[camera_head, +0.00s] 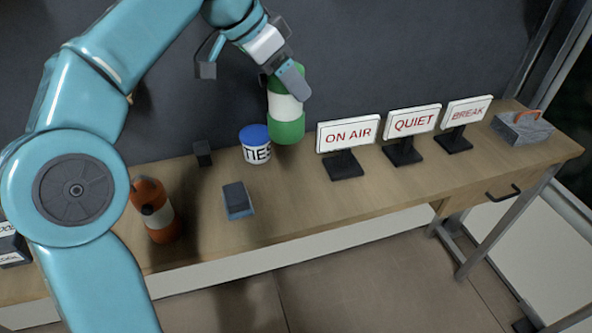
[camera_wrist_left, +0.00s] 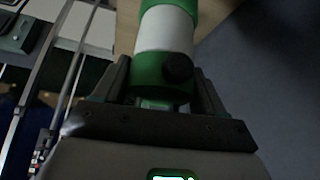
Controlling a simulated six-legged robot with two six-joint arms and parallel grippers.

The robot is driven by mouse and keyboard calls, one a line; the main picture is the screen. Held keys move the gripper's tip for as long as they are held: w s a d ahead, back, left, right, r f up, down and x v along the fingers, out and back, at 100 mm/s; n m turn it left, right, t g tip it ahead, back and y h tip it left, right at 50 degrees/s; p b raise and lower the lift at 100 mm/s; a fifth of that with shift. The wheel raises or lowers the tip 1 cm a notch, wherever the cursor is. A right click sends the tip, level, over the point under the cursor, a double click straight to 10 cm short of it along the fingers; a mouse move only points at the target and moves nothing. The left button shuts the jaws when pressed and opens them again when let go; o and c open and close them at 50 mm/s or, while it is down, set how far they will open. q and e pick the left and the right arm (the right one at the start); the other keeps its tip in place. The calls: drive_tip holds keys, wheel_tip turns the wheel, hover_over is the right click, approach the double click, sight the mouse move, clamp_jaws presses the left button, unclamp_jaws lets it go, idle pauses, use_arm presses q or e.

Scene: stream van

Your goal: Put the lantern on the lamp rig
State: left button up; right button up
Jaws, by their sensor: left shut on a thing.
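A green cylinder with a white middle band (camera_head: 286,108), which I take to be the lantern, is upright at the back of the table. My left gripper (camera_head: 290,79) reaches it from above and is shut on its upper green part. In the left wrist view the cylinder (camera_wrist_left: 167,33) lies between the two fingers, with a dark round knob on its green end. I cannot tell whether its base touches the table. An orange bottle-like thing with a white band (camera_head: 153,210) stands at the left. I cannot make out a lamp rig for certain. My right gripper is not in view.
A blue-lidded TIES tin (camera_head: 257,150) stands close left of the cylinder. ON AIR (camera_head: 346,136), QUIET (camera_head: 414,121) and BREAK (camera_head: 467,112) signs stand to the right. A grey red-handled box (camera_head: 522,128) is at the far right, a small blue-grey block (camera_head: 238,200) nearer the front.

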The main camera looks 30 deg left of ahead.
use_arm(q)
wheel_tip(320, 180, down, 18)
drive_tip(key=b, duration=0.3)
drive_tip(key=shift+w+d+b, duration=0.15)
drive_tip(key=shift+b, duration=0.2)
drive_tip(key=shift+f, duration=0.1)
drive_tip(key=shift+f, duration=0.2)
drive_tip(key=o, duration=1.6)
drive_tip(key=shift+r, duration=0.1)
